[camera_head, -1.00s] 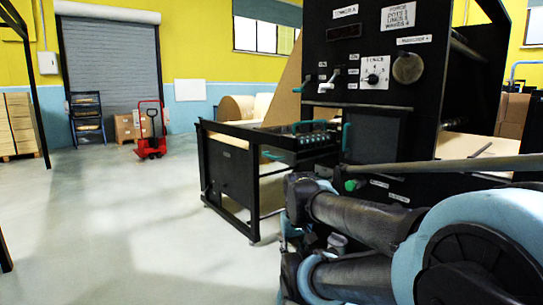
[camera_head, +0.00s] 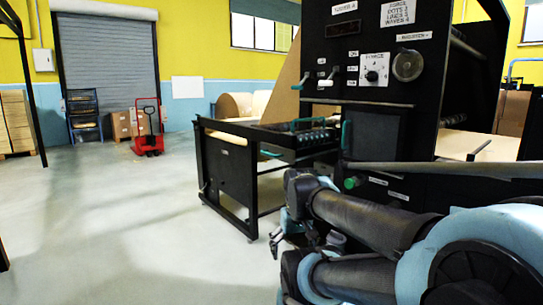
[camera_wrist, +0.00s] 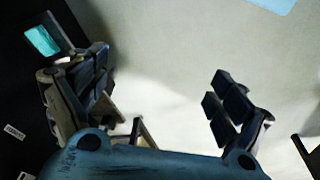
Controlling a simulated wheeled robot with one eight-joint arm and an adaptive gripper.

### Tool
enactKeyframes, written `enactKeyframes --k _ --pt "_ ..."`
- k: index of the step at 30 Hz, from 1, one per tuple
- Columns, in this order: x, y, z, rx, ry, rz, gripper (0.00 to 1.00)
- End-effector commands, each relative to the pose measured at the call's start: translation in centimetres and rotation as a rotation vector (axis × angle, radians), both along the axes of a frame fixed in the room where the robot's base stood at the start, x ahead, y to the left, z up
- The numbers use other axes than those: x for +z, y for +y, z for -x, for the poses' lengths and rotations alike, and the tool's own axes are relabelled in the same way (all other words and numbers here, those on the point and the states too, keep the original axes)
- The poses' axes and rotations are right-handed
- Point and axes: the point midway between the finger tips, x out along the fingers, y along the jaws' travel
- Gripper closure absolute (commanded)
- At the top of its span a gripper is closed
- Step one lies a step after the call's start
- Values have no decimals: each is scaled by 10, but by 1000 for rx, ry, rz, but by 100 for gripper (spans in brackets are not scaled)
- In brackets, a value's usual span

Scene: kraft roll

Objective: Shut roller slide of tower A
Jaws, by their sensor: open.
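Tower A (camera_head: 375,30) is the tall black machine with a label, dial and switches, right of centre in the head view. A black framed unit with rollers (camera_head: 312,138), apparently the roller slide, stands out to its left. Teal handles show on the unit (camera_head: 271,154) and beside the tower's dark panel (camera_head: 346,136). My gripper (camera_wrist: 160,85) is open and empty over the pale floor in the wrist view. A teal piece (camera_wrist: 42,40) on a dark part lies close beyond its left finger. In the head view my gripper is low, in front of the unit, partly hidden by my arm.
A grey bar (camera_head: 440,167) crosses in front of the tower near my arm. A green button (camera_head: 351,183) sits on the lower panel. Paper rolls (camera_head: 235,106) stand behind the unit. A red pallet jack (camera_head: 148,140) is far back. The floor at left is clear.

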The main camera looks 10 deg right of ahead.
Motion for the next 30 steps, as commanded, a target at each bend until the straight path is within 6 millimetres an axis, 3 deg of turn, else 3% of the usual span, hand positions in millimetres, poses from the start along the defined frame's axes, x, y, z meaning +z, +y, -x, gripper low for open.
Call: enactKeyframes --k 1,5,10,20,26,30 --pt "3 0 5 15 -2 7 31" --pt "20 -1 -6 125 17 63 61" --pt "59 -5 -36 384 69 200 100" --pt "135 10 -110 900 195 482 100" --pt "178 39 -159 1191 291 651 100" --pt "207 68 -193 1382 366 771 100"
